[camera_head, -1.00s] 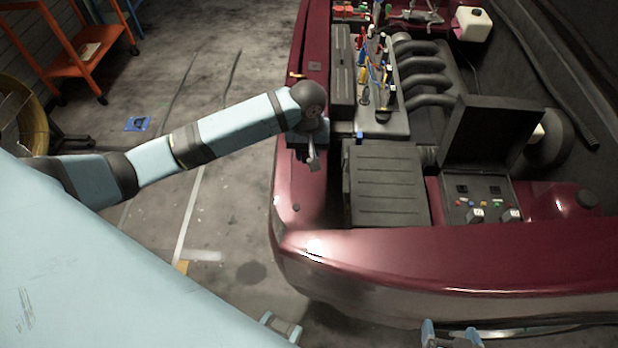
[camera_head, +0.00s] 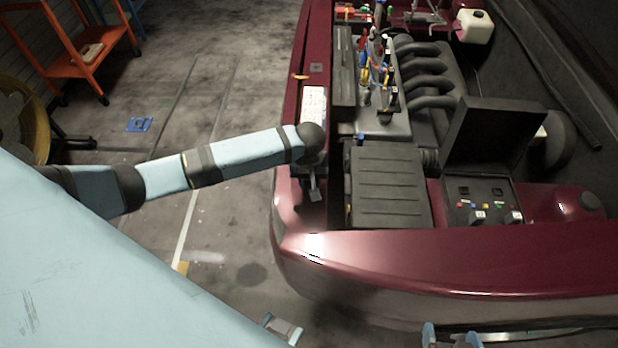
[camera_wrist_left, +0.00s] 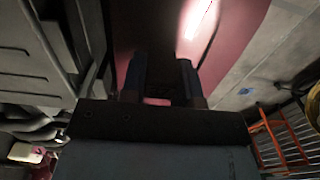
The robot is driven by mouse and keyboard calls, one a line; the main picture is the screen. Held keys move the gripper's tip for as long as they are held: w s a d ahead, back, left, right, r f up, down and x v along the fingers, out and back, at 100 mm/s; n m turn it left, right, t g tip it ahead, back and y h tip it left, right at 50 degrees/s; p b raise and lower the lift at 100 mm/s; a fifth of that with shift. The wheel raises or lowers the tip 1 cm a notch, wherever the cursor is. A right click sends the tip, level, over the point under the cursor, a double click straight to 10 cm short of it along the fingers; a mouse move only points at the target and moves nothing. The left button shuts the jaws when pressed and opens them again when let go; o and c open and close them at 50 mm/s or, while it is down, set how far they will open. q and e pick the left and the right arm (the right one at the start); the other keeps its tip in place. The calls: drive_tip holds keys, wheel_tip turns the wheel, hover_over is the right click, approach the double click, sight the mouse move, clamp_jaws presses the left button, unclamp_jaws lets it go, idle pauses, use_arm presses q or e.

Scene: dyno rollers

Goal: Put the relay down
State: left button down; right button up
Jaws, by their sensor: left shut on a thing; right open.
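My left gripper (camera_head: 313,192) hangs over the dark red left fender of the car (camera_head: 293,218), beside the black ribbed box. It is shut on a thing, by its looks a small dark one. The relay itself cannot be made out in the head view. In the left wrist view the two bluish fingers (camera_wrist_left: 163,85) stand a short gap apart, with a dark area and a small reddish patch between them. Whether the held thing touches the fender cannot be told. My right gripper (camera_head: 452,337) shows at the bottom edge, open, with bluish fingertips.
A black ribbed box (camera_head: 390,190) fills the front left of the engine bay. A raised-lid case (camera_head: 485,205) with knobs stands right of it. A white label (camera_head: 313,104) lies on the fender rail. An orange cart (camera_head: 85,55) stands far left on open floor.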

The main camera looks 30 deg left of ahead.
use_arm(q)
drive_tip(key=shift+f, duration=0.1)
drive_tip(key=c, duration=0.9)
unclamp_jaws()
drive_tip(key=shift+o, duration=0.2)
wheel_tip(320, 180, up, 12)
